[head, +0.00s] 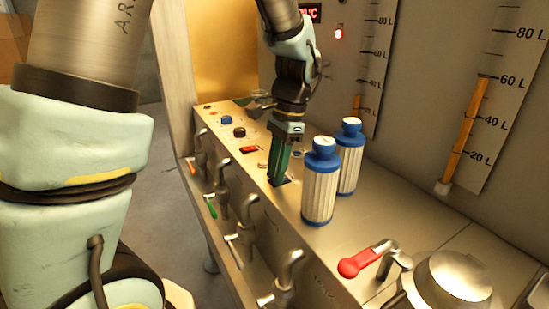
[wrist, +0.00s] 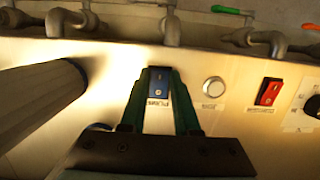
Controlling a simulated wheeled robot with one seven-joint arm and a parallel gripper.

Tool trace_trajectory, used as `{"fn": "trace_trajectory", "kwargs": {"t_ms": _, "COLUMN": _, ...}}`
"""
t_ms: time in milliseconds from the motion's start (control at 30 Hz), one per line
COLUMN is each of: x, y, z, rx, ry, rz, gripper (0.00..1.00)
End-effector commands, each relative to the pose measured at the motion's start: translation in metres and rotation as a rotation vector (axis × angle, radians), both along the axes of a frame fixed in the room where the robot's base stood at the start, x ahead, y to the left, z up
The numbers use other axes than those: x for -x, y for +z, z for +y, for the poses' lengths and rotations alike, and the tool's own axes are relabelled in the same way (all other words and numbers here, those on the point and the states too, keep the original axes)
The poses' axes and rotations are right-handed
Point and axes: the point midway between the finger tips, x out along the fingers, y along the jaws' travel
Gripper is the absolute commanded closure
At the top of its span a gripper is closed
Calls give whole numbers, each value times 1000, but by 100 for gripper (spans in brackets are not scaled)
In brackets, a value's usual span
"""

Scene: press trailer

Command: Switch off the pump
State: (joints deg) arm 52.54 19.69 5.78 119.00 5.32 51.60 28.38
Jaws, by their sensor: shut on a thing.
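My gripper (head: 278,178) reaches down to the metal panel, with its green fingers at a dark switch. In the wrist view my gripper (wrist: 159,73) has one finger on each side of a blue rocker switch (wrist: 158,86). The fingers are close against its sides. A label below the switch reads upside down, apparently "PUMP". In the head view the fingers hide most of this switch. I cannot tell which way its rocker is tipped.
A white round button (wrist: 213,88) and a red rocker switch (wrist: 268,92) sit beside it, then a black knob (wrist: 313,106). Two blue-capped white cartridges (head: 319,190) (head: 349,160) stand close to my gripper. Taps line the panel's front edge. A red-handled valve (head: 357,263) is nearer.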

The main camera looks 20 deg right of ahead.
Motion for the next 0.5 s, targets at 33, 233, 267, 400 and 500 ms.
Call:
{"fn": "trace_trajectory", "kwargs": {"t_ms": 33, "x": 0, "y": 4, "z": -2, "rx": -20, "ry": -2, "rz": 4, "gripper": 100}}
{"fn": "trace_trajectory", "kwargs": {"t_ms": 233, "x": 0, "y": 1, "z": -3, "rx": -52, "ry": 0, "rz": 8, "gripper": 100}}
{"fn": "trace_trajectory", "kwargs": {"t_ms": 267, "x": -1, "y": 1, "z": -3, "rx": -52, "ry": 0, "rz": 8, "gripper": 100}}
{"fn": "trace_trajectory", "kwargs": {"t_ms": 400, "x": -1, "y": 0, "z": -3, "rx": -52, "ry": 0, "rz": 7, "gripper": 100}}
{"fn": "trace_trajectory", "kwargs": {"t_ms": 500, "x": -1, "y": 0, "z": -3, "rx": -52, "ry": 0, "rz": 7, "gripper": 67}}
